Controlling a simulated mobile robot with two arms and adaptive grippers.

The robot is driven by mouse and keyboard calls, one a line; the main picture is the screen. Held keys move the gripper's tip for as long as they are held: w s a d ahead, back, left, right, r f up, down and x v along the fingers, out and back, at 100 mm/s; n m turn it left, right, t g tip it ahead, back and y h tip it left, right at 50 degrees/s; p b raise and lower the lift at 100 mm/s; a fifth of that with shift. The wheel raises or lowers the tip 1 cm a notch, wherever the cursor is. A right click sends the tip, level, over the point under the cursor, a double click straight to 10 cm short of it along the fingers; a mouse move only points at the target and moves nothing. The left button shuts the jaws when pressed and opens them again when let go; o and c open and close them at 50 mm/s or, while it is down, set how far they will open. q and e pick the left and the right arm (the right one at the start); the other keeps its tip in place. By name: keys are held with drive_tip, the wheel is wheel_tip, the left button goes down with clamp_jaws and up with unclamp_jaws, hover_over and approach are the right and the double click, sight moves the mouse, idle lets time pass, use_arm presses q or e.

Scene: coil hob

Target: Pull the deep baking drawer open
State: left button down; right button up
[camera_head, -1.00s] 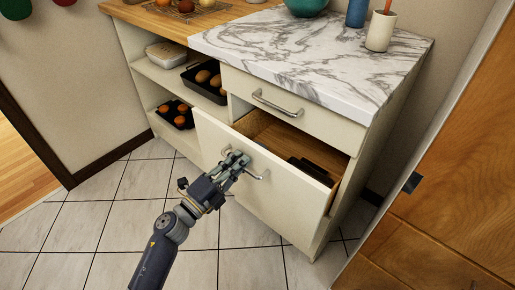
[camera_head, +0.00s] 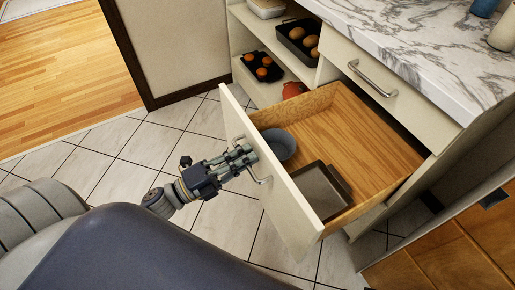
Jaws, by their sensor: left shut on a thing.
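The deep baking drawer (camera_head: 285,190) is the lower drawer under the marble counter, and it stands far out from the cabinet. Its wooden inside shows a blue-grey round dish (camera_head: 280,145) and a dark rectangular baking pan (camera_head: 318,190). The bar handle (camera_head: 264,180) is on its cream front panel. My left gripper (camera_head: 250,160) is shut on this handle, coming from the left; its fingers hide part of the handle. My right gripper is not in view.
The closed upper drawer with its bar handle (camera_head: 372,80) sits above, under the marble counter (camera_head: 420,50). Open shelves at the left hold trays of round food, one a dark tray (camera_head: 262,68). Wooden cabinet doors (camera_head: 450,250) stand at the lower right. Tiled floor (camera_head: 130,175) is clear at the left.

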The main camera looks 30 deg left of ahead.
use_arm(q)
drive_tip(key=shift+s+a+f, duration=0.15)
drive_tip(key=shift+s+a, duration=0.05)
drive_tip(key=shift+s, duration=0.1)
drive_tip(key=c, duration=2)
unclamp_jaws()
drive_tip(key=shift+s+a, duration=0.1)
drive_tip(key=v, duration=1.1)
drive_tip(key=shift+s+a, duration=0.25)
